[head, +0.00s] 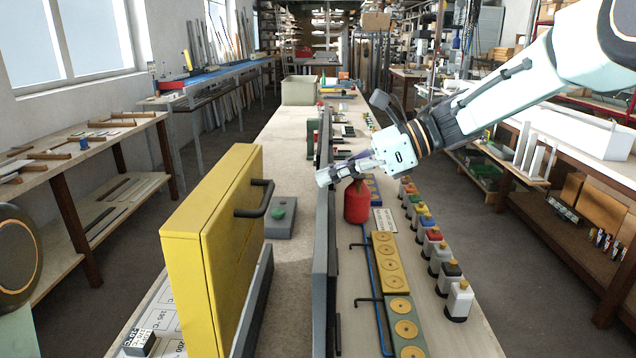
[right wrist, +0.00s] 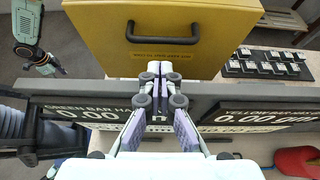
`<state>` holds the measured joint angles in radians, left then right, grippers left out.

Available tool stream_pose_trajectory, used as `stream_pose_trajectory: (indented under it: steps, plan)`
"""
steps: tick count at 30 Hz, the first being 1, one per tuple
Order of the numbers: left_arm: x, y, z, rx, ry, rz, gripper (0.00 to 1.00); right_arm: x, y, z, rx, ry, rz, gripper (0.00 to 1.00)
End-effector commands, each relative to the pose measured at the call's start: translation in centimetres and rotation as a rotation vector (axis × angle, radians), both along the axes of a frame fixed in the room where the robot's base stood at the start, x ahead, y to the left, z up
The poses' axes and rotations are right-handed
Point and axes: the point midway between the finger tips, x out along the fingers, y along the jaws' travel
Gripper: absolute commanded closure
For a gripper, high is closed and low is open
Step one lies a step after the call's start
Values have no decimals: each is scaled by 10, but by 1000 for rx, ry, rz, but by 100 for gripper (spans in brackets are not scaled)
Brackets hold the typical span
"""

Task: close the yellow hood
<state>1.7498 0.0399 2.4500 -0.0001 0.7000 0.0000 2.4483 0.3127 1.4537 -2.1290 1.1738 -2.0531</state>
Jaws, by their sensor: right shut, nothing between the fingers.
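The yellow hood (head: 225,235) stands raised at the left of the bench, a large box-like yellow panel with a black handle (head: 256,200) on its right face. In the right wrist view the hood (right wrist: 220,45) fills the upper middle, its handle (right wrist: 163,38) above a small label. My right gripper (head: 328,176) is shut and empty, over the dark upright panel, to the right of and beyond the hood. In the right wrist view its fingertips (right wrist: 160,70) appear below the handle. My left gripper (right wrist: 52,68) shows small at the upper left there; its jaws are unclear.
A dark upright panel (head: 322,240) runs along the bench; its other side carries number displays (right wrist: 85,112). Right of it are a red bottle (head: 356,203), yellow blocks (head: 388,262) and a row of small capped bottles (head: 459,299). A grey box with a green button (head: 278,214) sits beyond the hood.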

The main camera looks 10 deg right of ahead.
Motion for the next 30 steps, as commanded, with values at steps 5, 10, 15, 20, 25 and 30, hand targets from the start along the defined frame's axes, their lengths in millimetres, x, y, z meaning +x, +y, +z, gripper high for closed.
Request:
stream_pose_trajectory:
  steps: [5,10,15,20,25,30]
  plan:
    - [0,0,5,0,0,0,36,7,31,-15,-5,6,2,100]
    - [0,0,9,0,0,0,36,14,57,-26,-3,4,2,100]
    - [0,0,11,0,0,0,36,18,71,-32,-2,2,0,100]
    - [0,0,11,0,0,0,36,19,75,-35,-1,1,0,100]
    - [0,0,11,0,0,0,36,19,75,-35,-1,1,0,100]
    - [0,0,11,0,0,0,36,19,75,-34,-3,2,0,100]
